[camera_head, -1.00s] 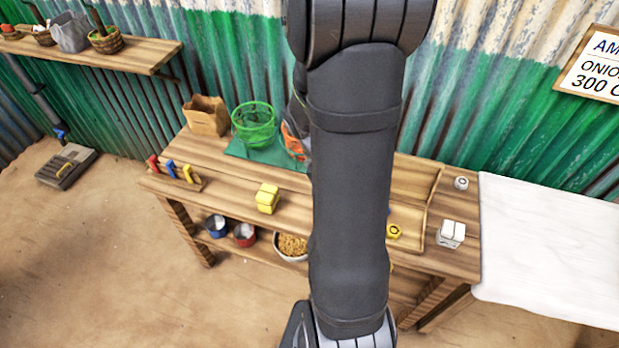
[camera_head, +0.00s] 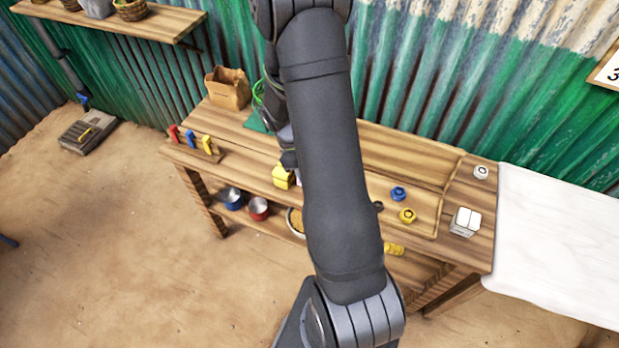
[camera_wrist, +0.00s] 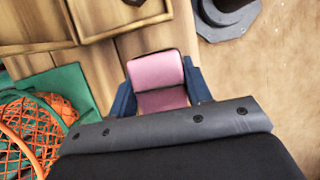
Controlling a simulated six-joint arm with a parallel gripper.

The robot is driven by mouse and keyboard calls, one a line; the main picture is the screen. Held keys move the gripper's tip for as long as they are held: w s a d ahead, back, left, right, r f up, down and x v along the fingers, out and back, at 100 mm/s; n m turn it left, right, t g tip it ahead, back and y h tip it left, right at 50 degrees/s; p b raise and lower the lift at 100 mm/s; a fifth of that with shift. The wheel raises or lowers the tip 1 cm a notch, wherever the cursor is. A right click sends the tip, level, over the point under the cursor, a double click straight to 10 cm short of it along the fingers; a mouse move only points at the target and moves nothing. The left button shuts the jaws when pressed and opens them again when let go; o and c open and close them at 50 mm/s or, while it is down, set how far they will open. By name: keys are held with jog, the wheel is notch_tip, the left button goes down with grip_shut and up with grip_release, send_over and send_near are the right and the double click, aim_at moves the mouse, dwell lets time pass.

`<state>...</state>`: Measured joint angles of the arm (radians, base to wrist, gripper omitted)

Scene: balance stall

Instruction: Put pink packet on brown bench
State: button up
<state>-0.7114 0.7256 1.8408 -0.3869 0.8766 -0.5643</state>
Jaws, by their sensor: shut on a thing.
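The pink packet (camera_wrist: 160,80) is between the two blue fingers of my gripper (camera_wrist: 161,92) in the wrist view. The fingers are shut on its sides. In the head view my arm hides most of the gripper and packet; only a sliver of pink shows beside the yellow packet (camera_head: 283,177). The brown bench (camera_head: 410,150) is the long wooden table along the wall. Its top also shows in the wrist view (camera_wrist: 150,40), below the packet. I cannot tell whether the packet touches it.
A paper bag (camera_head: 228,88) stands at the bench's back left. A green mat (camera_wrist: 72,85) and orange net basket (camera_wrist: 30,130) lie left of the packet. Blue (camera_head: 398,193) and yellow (camera_head: 407,215) weights and a white block (camera_head: 465,221) are to the right.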

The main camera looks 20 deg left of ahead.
jog(key=shift+f, duration=1.8)
jog(key=shift+f, duration=0.15)
jog(key=o, duration=1.1)
jog(key=v, duration=1.2)
